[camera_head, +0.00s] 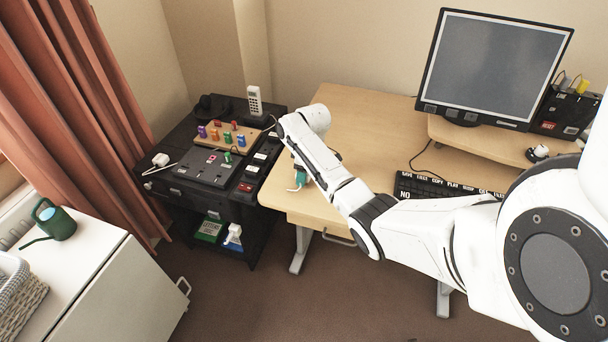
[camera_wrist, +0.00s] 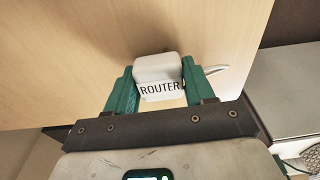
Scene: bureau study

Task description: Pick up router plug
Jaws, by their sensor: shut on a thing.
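The router plug (camera_wrist: 158,70) is a white block with a label reading ROUTER. In the wrist view it sits between the two teal fingers of my gripper (camera_wrist: 157,82), which is shut on it. A short piece of white cable (camera_wrist: 216,70) shows to its right. In the head view my gripper (camera_head: 298,179) is at the left front edge of the wooden desk (camera_head: 355,115). The plug is mostly hidden there, and I cannot tell how far it is from the desk.
A black side table (camera_head: 163,190) at left holds a dark socket panel (camera_head: 203,166), a wooden board with coloured pieces (camera_head: 228,135), a white plug (camera_head: 160,159) and a phone (camera_head: 254,100). A monitor (camera_head: 495,65) and keyboard (camera_head: 445,187) occupy the desk's right side.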

